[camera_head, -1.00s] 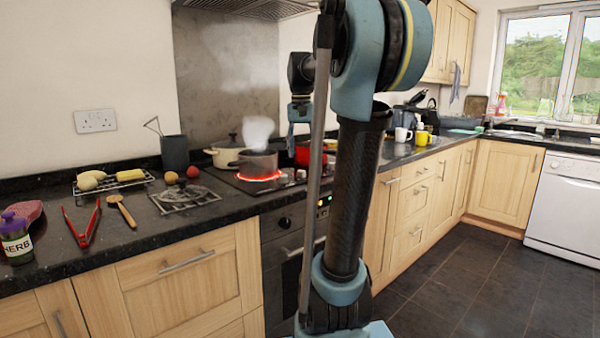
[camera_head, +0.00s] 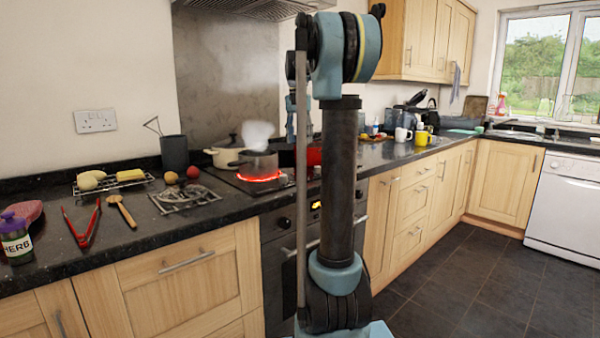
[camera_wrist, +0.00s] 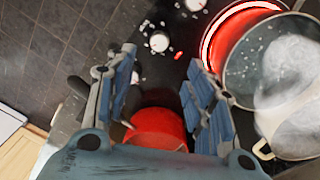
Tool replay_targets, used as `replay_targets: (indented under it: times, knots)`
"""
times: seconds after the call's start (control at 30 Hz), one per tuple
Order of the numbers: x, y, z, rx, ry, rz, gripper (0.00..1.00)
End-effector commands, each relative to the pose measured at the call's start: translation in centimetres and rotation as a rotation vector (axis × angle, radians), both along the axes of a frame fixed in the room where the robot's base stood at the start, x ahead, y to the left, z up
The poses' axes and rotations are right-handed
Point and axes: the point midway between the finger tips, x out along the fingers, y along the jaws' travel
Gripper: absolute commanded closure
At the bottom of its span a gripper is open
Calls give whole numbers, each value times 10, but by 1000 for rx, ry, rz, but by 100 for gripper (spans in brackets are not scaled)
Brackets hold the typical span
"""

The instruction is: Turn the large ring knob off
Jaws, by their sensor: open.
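In the wrist view, my gripper (camera_wrist: 162,57) is open and empty over the hob, its blue-padded fingers spread apart. A pale round knob (camera_wrist: 159,41) shows just beyond the gap between the fingertips, with a small red mark beside it. Another pale knob (camera_wrist: 195,5) is at the top edge. I cannot tell which is the large ring's knob. A large ring (camera_wrist: 222,32) glows red under a steaming pot (camera_wrist: 236,78). The head view also shows the glowing ring (camera_head: 262,178) and the pot (camera_head: 256,164); my arm hides the knobs there.
A red pot (camera_wrist: 155,128) sits below and between my fingers, partly hidden by my gripper. Tongs (camera_head: 84,226), a wooden spoon (camera_head: 122,211) and a trivet (camera_head: 183,198) lie left of the hob.

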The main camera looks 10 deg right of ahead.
Motion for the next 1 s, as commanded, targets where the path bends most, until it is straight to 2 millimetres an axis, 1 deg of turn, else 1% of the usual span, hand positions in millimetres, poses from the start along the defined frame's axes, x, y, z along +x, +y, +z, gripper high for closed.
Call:
replay_targets:
  times: [0.03, 0.3, 0.6, 0.8, 1.0]
  knots:
    - [0, 0, -9, 0, 0, 0, 51]
    - [-2, -2, -57, 0, 0, 0, 51]
    - [-3, -4, -106, 0, 0, 1, 51]
    - [-4, -5, -125, 0, 0, 1, 51]
    - [-4, -5, -130, 0, 0, 1, 51]
